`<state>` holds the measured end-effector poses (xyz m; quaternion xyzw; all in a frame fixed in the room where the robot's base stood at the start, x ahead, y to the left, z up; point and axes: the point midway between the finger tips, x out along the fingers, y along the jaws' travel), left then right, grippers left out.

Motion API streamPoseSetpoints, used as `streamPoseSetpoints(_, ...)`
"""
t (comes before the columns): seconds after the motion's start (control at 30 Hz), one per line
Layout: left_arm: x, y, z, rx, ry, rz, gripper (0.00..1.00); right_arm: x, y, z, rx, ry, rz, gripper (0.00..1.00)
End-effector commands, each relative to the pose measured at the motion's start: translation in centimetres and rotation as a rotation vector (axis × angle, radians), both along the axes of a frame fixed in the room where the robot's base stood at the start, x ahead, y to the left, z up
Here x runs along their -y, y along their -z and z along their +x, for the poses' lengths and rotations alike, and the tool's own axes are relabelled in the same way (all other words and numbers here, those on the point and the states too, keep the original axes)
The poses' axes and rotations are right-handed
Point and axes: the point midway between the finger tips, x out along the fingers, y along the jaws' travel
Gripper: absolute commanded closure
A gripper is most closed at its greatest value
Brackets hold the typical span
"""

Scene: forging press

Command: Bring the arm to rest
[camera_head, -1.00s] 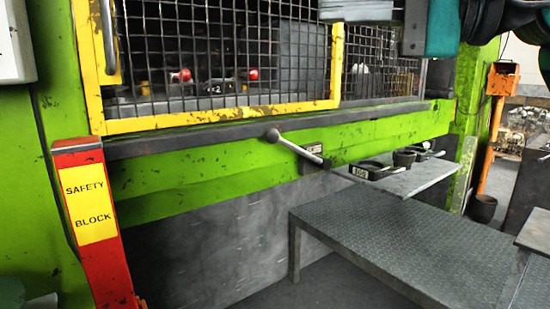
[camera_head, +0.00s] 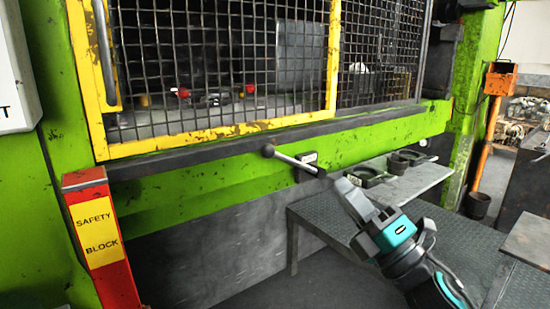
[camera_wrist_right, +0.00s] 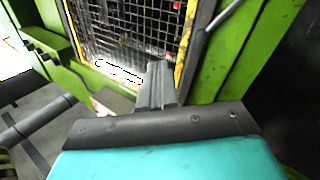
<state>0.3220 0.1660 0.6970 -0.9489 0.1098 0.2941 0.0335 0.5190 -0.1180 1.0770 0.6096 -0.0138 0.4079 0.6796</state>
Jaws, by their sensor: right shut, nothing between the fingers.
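My right arm (camera_head: 405,248), teal and dark grey, comes in from the lower right in the head view. Its right gripper (camera_head: 347,190) points up and to the left, in front of the grey plate table and the press's lower front. The gripper is shut and empty. In the right wrist view its closed fingers (camera_wrist_right: 159,82) stick out beyond the dark palm edge, with the press guard behind them. I cannot see my left gripper in either view.
The green press has a yellow-framed mesh guard (camera_head: 200,138). A ball-ended lever (camera_head: 290,160) sticks out below it. A side shelf (camera_head: 412,180) holds dark round holders. A grey plate table (camera_head: 470,228) stands below. A red safety block post (camera_head: 95,235) is at left.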

Motion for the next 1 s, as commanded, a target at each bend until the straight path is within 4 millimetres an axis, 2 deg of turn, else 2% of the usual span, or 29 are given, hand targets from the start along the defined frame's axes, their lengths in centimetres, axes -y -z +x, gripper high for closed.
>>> streamPoseSetpoints(0.03,0.0,-0.9,0.0,0.003,-0.003,-0.002,0.15,0.7,2.7,-0.1,-0.150,-0.005,0.106,1.00)
streamPoseSetpoints(0.13,0.0,-1.4,-0.1,0.002,-0.006,-0.001,0.15,2.3,8.5,-0.8,-0.438,0.000,0.330,1.00)
streamPoseSetpoints(0.27,-0.2,-2.3,-0.1,0.003,-0.009,0.004,0.15,4.0,16.7,-3.6,-0.797,0.044,0.631,1.00)
streamPoseSetpoints(0.3,-0.3,-2.6,-0.1,0.006,-0.010,0.005,0.15,4.4,19.2,-5.0,-0.904,0.067,0.726,1.00)
streamPoseSetpoints(0.4,-0.6,-3.2,-0.1,0.009,-0.013,0.009,0.15,5.3,25.1,-9.2,-1.147,0.139,0.960,1.00)
streamPoseSetpoints(0.5,-0.9,-3.4,-0.3,0.003,-0.016,0.015,0.15,5.7,29.5,-13.7,-1.333,0.221,1.157,1.00)
streamPoseSetpoints(0.6,-1.1,-3.4,-0.5,0.000,-0.020,0.019,0.15,5.9,32.4,-17.2,-1.454,0.289,1.302,1.00)
streamPoseSetpoints(0.7,-1.3,-3.6,-0.6,0.002,-0.022,0.021,0.15,5.9,33.9,-19.4,-1.520,0.333,1.387,1.00)
streamPoseSetpoints(0.8,-1.3,-3.5,-0.7,0.003,-0.021,0.022,0.15,5.9,34.5,-20.3,-1.546,0.352,1.424,1.00)
streamPoseSetpoints(1.0,-1.3,-3.4,-0.7,0.000,-0.020,0.024,0.17,5.9,34.6,-20.4,-1.547,0.353,1.425,1.00)
